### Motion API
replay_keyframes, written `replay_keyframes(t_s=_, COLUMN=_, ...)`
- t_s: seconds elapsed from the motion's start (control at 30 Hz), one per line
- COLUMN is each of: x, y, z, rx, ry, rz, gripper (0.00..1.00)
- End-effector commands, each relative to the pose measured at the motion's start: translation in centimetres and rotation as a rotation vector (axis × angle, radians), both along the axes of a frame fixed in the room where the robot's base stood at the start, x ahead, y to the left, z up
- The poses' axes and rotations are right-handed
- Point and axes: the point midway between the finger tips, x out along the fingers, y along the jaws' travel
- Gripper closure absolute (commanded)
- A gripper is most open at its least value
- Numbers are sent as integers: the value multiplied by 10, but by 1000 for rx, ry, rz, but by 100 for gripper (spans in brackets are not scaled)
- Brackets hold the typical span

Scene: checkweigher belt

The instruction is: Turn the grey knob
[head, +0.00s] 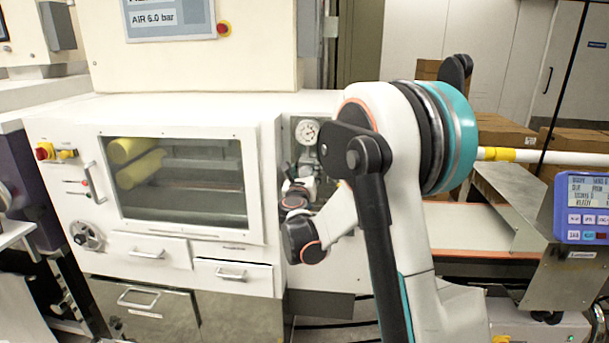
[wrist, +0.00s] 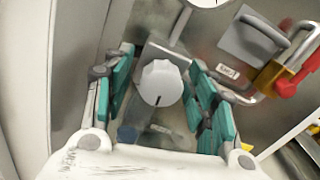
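The grey knob (wrist: 160,83) is a pale, lobed knob with a dark mark near its lower edge, on a metal panel in the wrist view. My gripper (wrist: 161,60) is open, with one teal-padded finger on each side of the knob. A gap shows between the knob and each finger, and nothing is held. In the head view my gripper (head: 299,186) is at the narrow panel below the round gauge (head: 307,132). The knob cannot be made out there, behind my gripper and arm.
In the wrist view, a padlock with a brass body (wrist: 267,78) and red part hangs from a grey hasp plate (wrist: 238,42) right of the knob. The gauge's edge (wrist: 205,2) is above. A windowed cabinet (head: 180,185) stands left; a conveyor belt (head: 470,226) lies right.

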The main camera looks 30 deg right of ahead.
Motion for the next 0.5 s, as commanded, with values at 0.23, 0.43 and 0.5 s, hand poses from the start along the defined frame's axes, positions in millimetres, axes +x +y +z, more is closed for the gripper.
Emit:
replay_keyframes(t_s=0.23, x=-1, y=0, z=-1, rx=1, ry=-1, rz=0, gripper=46)
replay_keyframes(t_s=0.43, x=-11, y=8, z=-1, rx=1, ry=0, rz=1, gripper=46)
replay_keyframes(t_s=0.5, x=-20, y=14, z=0, rx=1, ry=0, rz=2, gripper=46)
